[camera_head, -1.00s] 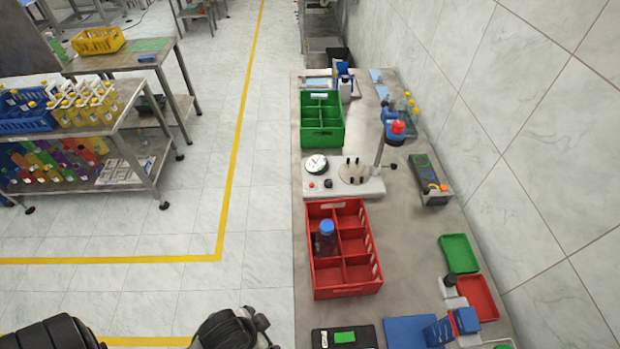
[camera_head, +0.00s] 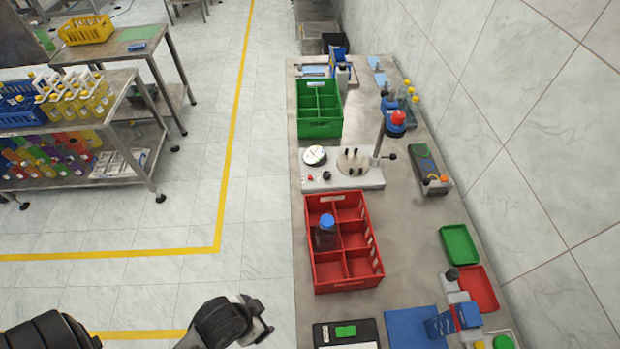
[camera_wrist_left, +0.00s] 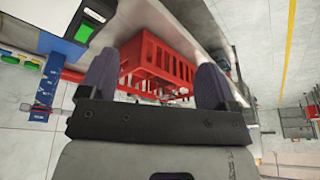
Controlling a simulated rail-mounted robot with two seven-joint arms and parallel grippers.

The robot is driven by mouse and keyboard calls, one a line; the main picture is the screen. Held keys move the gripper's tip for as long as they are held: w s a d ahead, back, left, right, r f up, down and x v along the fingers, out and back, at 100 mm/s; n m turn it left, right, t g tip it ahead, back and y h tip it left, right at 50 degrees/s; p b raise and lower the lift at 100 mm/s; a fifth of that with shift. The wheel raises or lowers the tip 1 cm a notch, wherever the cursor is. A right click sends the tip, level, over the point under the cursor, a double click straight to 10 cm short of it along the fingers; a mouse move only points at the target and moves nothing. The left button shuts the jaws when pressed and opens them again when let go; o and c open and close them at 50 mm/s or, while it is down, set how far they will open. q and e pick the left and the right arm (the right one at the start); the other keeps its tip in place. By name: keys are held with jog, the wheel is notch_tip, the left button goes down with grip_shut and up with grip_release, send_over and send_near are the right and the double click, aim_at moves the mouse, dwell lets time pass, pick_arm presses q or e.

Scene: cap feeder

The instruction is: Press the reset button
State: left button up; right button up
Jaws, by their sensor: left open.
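A small red button (camera_head: 310,178) sits on the front of a white test station (camera_head: 345,181), beside a black knob (camera_head: 327,175). The station also carries a round dial and a disc with black pegs. I see no label that marks a reset button. My left gripper (camera_head: 264,318) is over the floor left of the bench, well apart from the station and nearer to me. In the left wrist view its two fingers (camera_wrist_left: 155,82) are spread with nothing between them; a red crate (camera_wrist_left: 155,62) shows beyond. My right gripper is not in view.
The red divided crate (camera_head: 318,278) holds one blue-capped dark bottle (camera_head: 325,232) and stands between me and the station. A green crate (camera_head: 320,128) stands behind it.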

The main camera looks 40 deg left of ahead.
pick_arm(q)
jog(key=shift+a, duration=0.25)
jog(key=c, duration=1.5)
jog(key=shift+d, duration=0.15)
grip_shut()
jog(key=shift+d, duration=0.1)
